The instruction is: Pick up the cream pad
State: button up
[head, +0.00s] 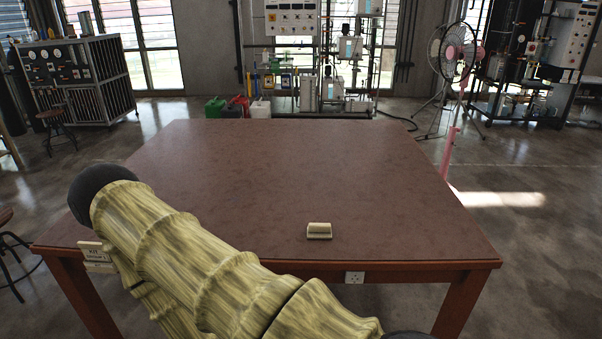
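The cream pad (319,230) is a small, low block. It lies on the brown table (290,170) near its front edge, a little right of the middle of the picture. It has a pale top and a darker front face, and nothing touches it or covers it. My arm, with a yellow-green wood-like skin, crosses the lower left of the view and passes to the left of and below the pad.
The tabletop is otherwise bare, with free room behind and right of the pad. A socket (354,278) sits on the table's front rail. Stands, a fan (453,50) and equipment stand well behind.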

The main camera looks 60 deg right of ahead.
aim_at(314, 231)
jog(key=i, duration=0.85)
jog(key=z, duration=1.8)
